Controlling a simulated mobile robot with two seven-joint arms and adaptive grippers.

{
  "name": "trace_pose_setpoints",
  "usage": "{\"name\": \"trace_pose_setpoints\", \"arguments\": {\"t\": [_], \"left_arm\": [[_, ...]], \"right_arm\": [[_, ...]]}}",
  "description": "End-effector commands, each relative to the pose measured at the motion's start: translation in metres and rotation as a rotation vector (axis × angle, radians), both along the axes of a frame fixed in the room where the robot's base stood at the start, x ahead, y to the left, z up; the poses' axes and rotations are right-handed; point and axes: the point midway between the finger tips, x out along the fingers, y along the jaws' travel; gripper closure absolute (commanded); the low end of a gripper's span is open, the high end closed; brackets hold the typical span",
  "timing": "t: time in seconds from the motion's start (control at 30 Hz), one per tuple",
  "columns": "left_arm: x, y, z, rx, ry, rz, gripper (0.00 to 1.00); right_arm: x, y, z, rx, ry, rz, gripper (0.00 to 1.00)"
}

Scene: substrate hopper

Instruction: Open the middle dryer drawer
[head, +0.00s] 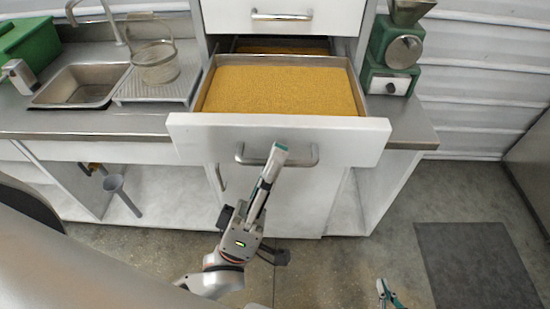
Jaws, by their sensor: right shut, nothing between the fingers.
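The middle dryer drawer (205,142) is a white-fronted tray pulled well out of the cabinet, filled with a level layer of yellow-brown grain (280,90). Its curved metal handle (307,156) is on the front. My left gripper (279,150) is at the middle of this handle, overlapping it in the view. Its fingers look narrow and close together, and I cannot tell whether they grip the bar. My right gripper (387,294) is shut and empty at the bottom edge, over the floor and well clear of the drawer.
A green and grey machine (395,50) stands on the right of the counter. A dark mat (475,265) lies on open floor.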

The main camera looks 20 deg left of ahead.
Motion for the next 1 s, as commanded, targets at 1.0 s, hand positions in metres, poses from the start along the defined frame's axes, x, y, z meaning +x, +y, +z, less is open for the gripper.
{"name": "trace_pose_setpoints", "arguments": {"t": [1.0], "left_arm": [[-0.068, 0.026, -0.089, 0.002, 0.001, -0.001, 0.84]], "right_arm": [[-0.001, 0.0, -0.001, -0.001, 0.002, 0.0, 1.0]]}}
